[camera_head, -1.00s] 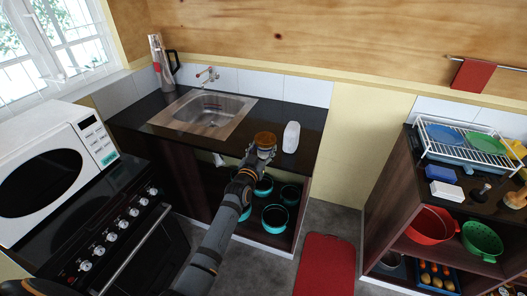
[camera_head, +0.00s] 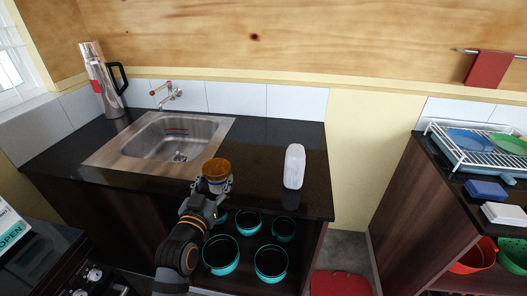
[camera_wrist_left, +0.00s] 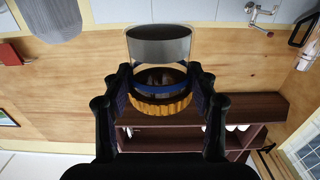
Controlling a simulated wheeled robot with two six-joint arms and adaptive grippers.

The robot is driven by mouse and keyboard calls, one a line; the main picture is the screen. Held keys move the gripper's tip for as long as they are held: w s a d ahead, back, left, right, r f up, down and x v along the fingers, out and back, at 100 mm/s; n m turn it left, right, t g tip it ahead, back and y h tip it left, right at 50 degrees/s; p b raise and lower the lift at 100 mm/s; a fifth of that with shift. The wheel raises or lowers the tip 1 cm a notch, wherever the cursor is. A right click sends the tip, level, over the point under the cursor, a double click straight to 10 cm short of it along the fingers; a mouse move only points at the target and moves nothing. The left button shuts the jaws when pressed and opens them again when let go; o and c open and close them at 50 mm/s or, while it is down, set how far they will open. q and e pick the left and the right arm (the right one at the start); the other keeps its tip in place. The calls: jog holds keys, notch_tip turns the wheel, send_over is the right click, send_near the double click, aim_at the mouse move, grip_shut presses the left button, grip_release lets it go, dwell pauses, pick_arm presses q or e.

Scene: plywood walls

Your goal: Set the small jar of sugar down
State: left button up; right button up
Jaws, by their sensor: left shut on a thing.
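The small jar of sugar (camera_head: 215,168) has an amber-brown lid and is held at the front edge of the black counter (camera_head: 255,180). My left gripper (camera_head: 212,186) is shut around it. In the left wrist view, the jar's ridged amber lid (camera_wrist_left: 160,106) and blue band sit between the fingers of the left gripper (camera_wrist_left: 160,84). The jar overlaps the counter edge in the head view; I cannot tell whether its bottom touches the counter. My right gripper is not in view.
The sink (camera_head: 170,140) is to the left, with a steel flask (camera_head: 102,80) behind. Clear counter lies between sink and bottle. Teal pots (camera_head: 221,254) sit on the shelf below. A dish rack (camera_head: 470,147) stands at right.

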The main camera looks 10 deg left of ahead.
pick_arm(q)
jog(key=shift+w, duration=0.35)
jog(key=w+f, duration=0.1)
jog(key=w, duration=0.2)
jog(key=w+f, duration=0.2)
jog(key=w, duration=0.1)
jog(key=w+f, duration=0.2)
jog(key=w, duration=0.1)
jog(key=shift+w+d+p, duration=0.15)
jog(key=shift+w+p, duration=0.05)
jog(key=shift+p, duration=0.1)
jog(key=shift+w+f, duration=0.1)
jog(key=shift+w, duration=0.05)
jog(key=shift+w+f, duration=0.15)
jog(key=shift+w, duration=0.15)
jog(key=w+f, duration=0.2)
jog(key=w, duration=0.1)
jog(key=shift+d+f, duration=0.1)
jog(key=shift+s, duration=0.1)
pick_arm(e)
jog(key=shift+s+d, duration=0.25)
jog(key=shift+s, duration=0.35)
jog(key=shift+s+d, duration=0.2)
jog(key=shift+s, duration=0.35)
pick_arm(q)
jog(key=shift+s, duration=0.1)
